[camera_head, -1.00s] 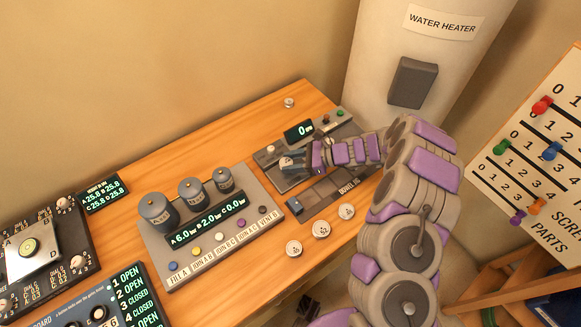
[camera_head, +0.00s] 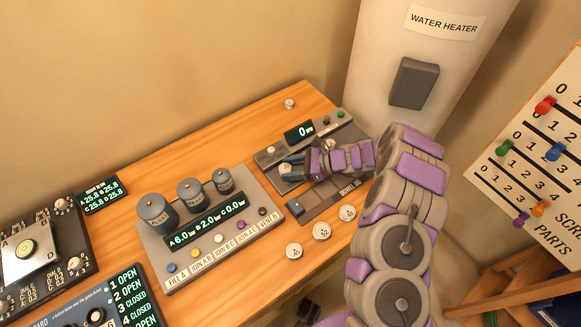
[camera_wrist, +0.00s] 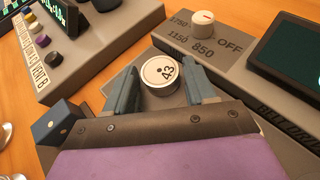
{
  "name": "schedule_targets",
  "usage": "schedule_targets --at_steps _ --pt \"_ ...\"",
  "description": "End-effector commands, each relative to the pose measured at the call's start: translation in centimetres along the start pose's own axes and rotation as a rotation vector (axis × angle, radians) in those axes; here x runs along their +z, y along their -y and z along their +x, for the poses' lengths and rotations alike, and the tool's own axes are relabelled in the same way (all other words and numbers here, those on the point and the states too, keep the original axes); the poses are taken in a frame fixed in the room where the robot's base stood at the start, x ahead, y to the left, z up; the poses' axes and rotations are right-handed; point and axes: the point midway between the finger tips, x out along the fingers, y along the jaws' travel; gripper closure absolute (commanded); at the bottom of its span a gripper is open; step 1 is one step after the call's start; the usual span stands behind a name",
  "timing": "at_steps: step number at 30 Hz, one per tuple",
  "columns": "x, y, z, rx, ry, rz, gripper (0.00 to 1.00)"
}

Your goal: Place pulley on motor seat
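A white round pulley (camera_wrist: 160,74) marked 43 sits low on the grey motor unit, below the speed dial; a dark dot shows near its middle. In the head view it is a small pale patch (camera_head: 286,168), mostly covered by my gripper. My gripper (camera_head: 283,168) is over the unit's left part, its blue-grey fingers on both sides of the pulley. In the wrist view my gripper (camera_wrist: 162,82) looks open, with narrow dark gaps between fingers and disc. The motor seat under the pulley is hidden. The unit's display (camera_head: 299,131) reads 0.
Three white discs (camera_head: 321,231) lie at the table's front edge, another (camera_head: 289,103) at the back. The dowel jig (camera_head: 318,203) is just in front of the motor unit. A panel with three grey cylinders (camera_head: 190,190) stands left, the water heater (camera_head: 415,82) behind right.

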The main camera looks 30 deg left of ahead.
Motion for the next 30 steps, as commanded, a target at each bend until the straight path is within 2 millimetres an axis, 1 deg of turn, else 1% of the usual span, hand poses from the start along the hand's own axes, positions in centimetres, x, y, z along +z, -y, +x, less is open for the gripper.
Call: schedule_targets --at_steps 5,8,11,18,21,25,30 --pt "0.1 0.0 -0.2 0.0 0.001 0.0 0.45" --pt "0.1 0.1 -1.1 -0.003 0.0 0.0 0.45" --pt "0.2 0.1 -2.6 -0.004 0.0 0.0 0.45" --pt "0.2 0.1 -7.6 -0.004 0.001 0.0 0.45" --pt "0.1 0.1 -9.4 -0.004 -0.001 0.001 0.45" --pt "0.1 0.0 -10.9 -0.001 0.0 0.001 0.45" --pt "0.1 0.0 -11.8 0.001 0.0 0.001 0.45"
